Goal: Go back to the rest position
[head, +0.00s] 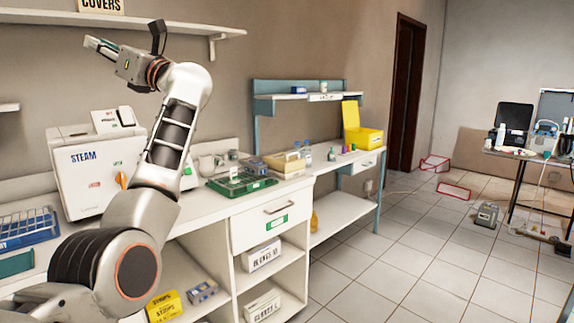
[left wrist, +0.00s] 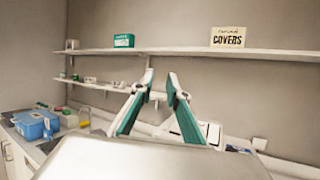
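My left arm rises from the bottom left of the head view. Its gripper (head: 90,43) is held high, in front of the wall and just below the upper wall shelf. In the left wrist view the two fingers of this gripper (left wrist: 160,77) stand apart with a gap between their tips. Nothing shows between them, and they point toward the wall and shelves. My right gripper is in neither view.
A white steam unit (head: 90,165) stands on the counter behind my left arm. The wall shelf (head: 170,25) is close to the gripper. A green tray (head: 240,184) and a yellow box (head: 363,137) sit farther right. Tiled floor (head: 400,265) is open at right.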

